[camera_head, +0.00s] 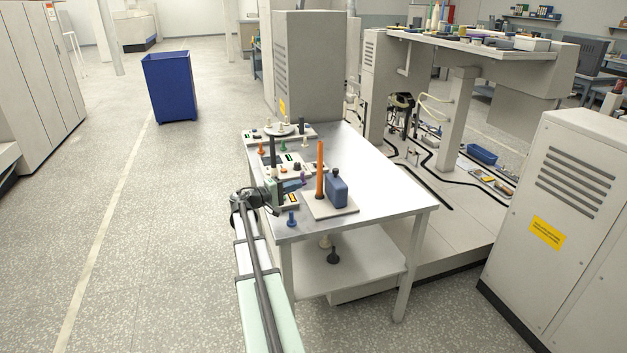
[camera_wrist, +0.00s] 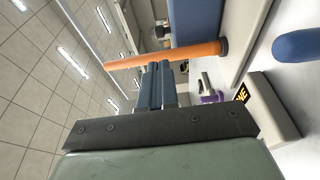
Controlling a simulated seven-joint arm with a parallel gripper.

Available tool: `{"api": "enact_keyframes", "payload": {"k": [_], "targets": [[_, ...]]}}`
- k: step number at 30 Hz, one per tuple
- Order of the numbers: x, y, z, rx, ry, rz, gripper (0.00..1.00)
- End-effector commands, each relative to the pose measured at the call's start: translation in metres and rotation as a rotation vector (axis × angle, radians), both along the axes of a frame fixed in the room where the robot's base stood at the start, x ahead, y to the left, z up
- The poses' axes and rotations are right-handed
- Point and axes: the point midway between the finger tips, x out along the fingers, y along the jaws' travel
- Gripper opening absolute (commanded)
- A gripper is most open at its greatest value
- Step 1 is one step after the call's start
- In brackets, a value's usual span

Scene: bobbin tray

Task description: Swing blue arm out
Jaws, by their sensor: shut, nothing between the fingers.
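My gripper (camera_head: 273,193) is at the near left edge of the metal table, beside a white base plate (camera_head: 343,211). On this plate stand a blue block (camera_head: 337,191) with a dark knob and an upright orange rod (camera_head: 320,172). In the wrist view my gripper (camera_wrist: 157,80) is shut and empty, its fingertips close to the orange rod (camera_wrist: 165,54); I cannot tell if they touch. The blue block (camera_wrist: 196,18) shows behind the rod. I cannot make out which blue part is the arm, or a hinge.
A blue peg (camera_head: 291,219) stands at the table's front edge; a rounded blue end (camera_wrist: 297,45) shows in the wrist view. Several pegs and trays (camera_head: 297,167) crowd the table's left side. The table's right part (camera_head: 390,190) is clear. A grey cabinet (camera_head: 310,70) stands behind.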

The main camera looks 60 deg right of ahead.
Motion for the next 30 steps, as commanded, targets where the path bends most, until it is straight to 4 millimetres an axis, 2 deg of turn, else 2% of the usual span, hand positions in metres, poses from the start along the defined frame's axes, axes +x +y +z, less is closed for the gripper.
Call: {"api": "enact_keyframes", "payload": {"k": [5, 21, 30], "targets": [[-0.010, -0.018, 0.000, 0.000, 0.000, -0.002, 0.00], [-0.055, -0.097, 0.000, 0.000, 0.000, -0.001, 0.00], [-0.067, -0.116, 0.000, 0.001, 0.000, 0.002, 0.00]]}}
